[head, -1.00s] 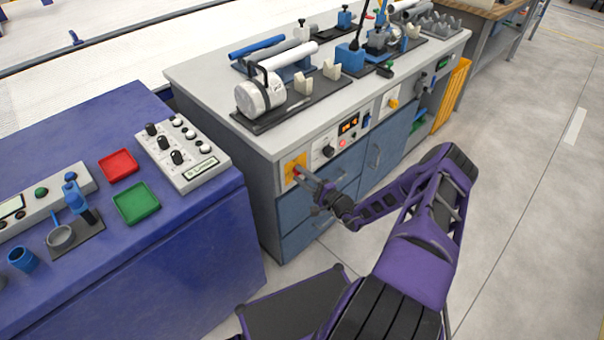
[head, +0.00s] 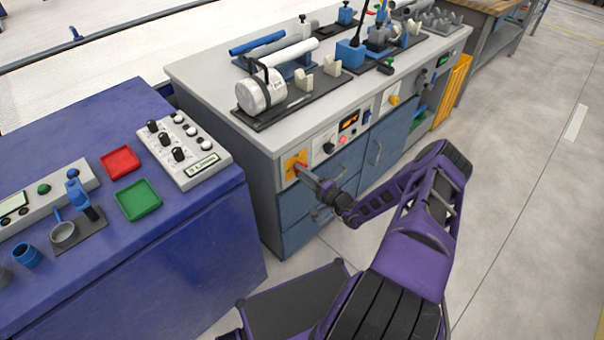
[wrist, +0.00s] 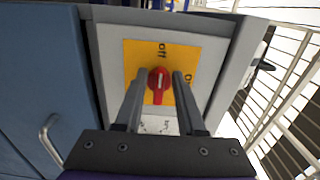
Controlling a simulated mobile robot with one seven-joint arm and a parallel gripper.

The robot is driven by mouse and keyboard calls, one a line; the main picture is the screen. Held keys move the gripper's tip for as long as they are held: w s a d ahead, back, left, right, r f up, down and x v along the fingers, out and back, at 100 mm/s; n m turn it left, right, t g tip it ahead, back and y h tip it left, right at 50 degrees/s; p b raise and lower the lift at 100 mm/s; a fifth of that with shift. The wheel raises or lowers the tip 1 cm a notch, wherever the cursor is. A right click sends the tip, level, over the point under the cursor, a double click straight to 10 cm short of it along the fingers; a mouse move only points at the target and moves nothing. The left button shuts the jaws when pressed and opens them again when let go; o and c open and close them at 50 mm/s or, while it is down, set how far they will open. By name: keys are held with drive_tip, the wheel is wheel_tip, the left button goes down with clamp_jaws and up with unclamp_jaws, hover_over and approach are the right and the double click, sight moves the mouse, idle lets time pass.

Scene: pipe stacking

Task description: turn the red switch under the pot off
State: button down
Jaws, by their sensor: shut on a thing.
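In the head view, my gripper (head: 300,172) reaches the yellow plate (head: 291,166) on the cabinet front and hides most of the switch. The white pot (head: 256,95) stands on the counter above.
A control panel with a black dial (head: 329,147) and display is right of the plate. Drawers and a blue door with a handle (head: 375,152) lie below. A blue table (head: 200,245) stands at left. In the wrist view, a white railing (wrist: 285,85) is at right.

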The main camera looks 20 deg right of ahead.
drive_tip(key=shift+d, duration=0.1)
drive_tip(key=c, duration=0.9)
unclamp_jaws()
drive_tip(key=shift+o, duration=0.2)
drive_tip(key=v, duration=1.7)
drive_tip(key=shift+s, duration=0.25)
